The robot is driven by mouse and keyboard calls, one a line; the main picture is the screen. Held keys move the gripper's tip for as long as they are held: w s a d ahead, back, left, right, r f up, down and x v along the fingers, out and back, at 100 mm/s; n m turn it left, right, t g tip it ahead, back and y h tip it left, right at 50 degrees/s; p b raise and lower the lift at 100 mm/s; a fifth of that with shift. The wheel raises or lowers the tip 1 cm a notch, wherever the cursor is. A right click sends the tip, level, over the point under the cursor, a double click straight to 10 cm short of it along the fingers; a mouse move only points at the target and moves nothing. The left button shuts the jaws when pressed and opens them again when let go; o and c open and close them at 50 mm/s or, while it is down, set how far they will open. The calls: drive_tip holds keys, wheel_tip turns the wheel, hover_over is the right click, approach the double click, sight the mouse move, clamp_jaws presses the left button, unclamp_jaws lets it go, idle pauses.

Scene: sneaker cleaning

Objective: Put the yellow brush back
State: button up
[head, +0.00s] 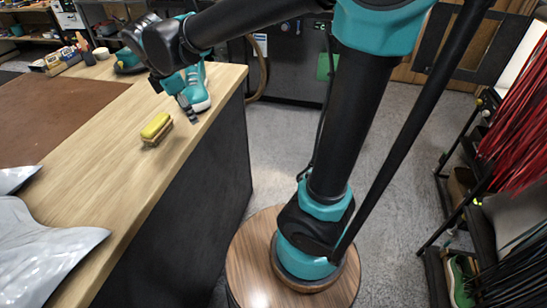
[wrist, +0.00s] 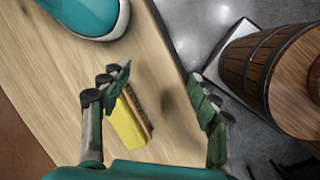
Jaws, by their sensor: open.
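The yellow brush (head: 156,127) lies on the light wooden bench top, near the bench's right edge. In the wrist view the brush (wrist: 127,124) shows its yellow body and a brown strip along one side. My gripper (wrist: 160,82) is open and empty, with one finger on each side of the picture. The brush appears between the fingers, closer to the left one; contact cannot be told. In the head view my gripper (head: 187,108) is above the bench, right of and slightly behind the brush. The place where the brush belongs cannot be made out.
A teal and white sneaker (head: 199,92) stands just behind my gripper; part of it shows in the wrist view (wrist: 86,14). A brown mat (head: 60,115) covers the bench's left part. Crumpled silvery sheets (head: 45,250) lie in front. Several small items (head: 62,60) stand at the back.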

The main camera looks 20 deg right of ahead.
drive_tip(key=s+d+f+m, duration=0.4)
drive_tip(key=d+f+m, duration=0.1)
drive_tip(key=d+m, duration=0.2)
drive_tip(key=s+d+f+m+y, duration=0.1)
drive_tip(key=s+d+f+m, duration=0.3)
drive_tip(key=d, duration=0.5)
drive_tip(key=s+d+f+m+t, duration=0.1)
drive_tip(key=s+d+f+m, duration=0.3)
drive_tip(key=d+f+m, duration=0.3)
drive_tip(key=d+m, duration=0.1)
drive_tip(key=m, duration=0.2)
drive_tip(key=shift+s+f+m+y, duration=0.2)
drive_tip(key=shift+m+y, duration=0.1)
drive_tip(key=shift+m, duration=0.1)
